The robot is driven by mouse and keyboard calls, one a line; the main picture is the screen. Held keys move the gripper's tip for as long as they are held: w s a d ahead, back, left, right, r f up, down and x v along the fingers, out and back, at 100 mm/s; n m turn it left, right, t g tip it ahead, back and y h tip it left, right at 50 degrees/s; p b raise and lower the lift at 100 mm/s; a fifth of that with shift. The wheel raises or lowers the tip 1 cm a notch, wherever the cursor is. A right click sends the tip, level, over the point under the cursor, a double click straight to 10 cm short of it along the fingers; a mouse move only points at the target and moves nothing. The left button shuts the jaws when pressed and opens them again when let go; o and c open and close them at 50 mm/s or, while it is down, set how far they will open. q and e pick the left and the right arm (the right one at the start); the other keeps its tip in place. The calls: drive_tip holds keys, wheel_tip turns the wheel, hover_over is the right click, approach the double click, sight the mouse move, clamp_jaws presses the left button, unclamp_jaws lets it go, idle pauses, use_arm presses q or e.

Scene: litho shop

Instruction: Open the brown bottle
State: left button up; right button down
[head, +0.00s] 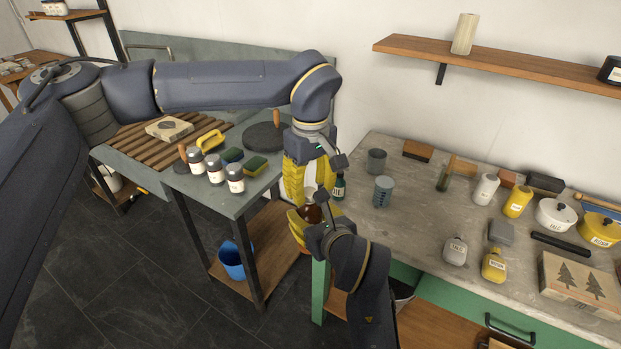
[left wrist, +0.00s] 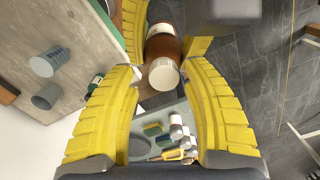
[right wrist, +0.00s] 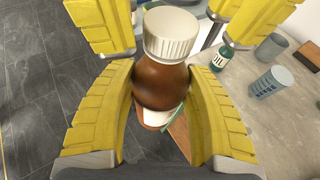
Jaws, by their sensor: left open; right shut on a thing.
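The brown bottle (right wrist: 160,85) with its white ribbed cap (right wrist: 171,33) is held between the yellow fingers of my right gripper (right wrist: 160,110), which is shut on its body. In the head view the bottle (head: 312,214) is mostly hidden by the grippers. The cap is on the bottle. My left gripper (head: 308,190) is open above it, its fingers pointing down. In the left wrist view the white cap (left wrist: 164,74) lies beyond and between the open fingertips of my left gripper (left wrist: 166,80). I cannot tell whether they touch it.
The stone-topped bench (head: 420,230) on the right holds grey cups (head: 383,191), a dark green bottle (head: 339,187), yellow bottles and pots. The grey table (head: 245,200) on the left holds several white-labelled jars (head: 235,179) and sponges. A blue bucket (head: 232,260) is below.

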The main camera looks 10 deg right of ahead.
use_arm(q)
drive_tip(key=shift+f, duration=0.25)
clamp_jaws()
idle(0.3)
drive_tip(key=shift+r, duration=0.1)
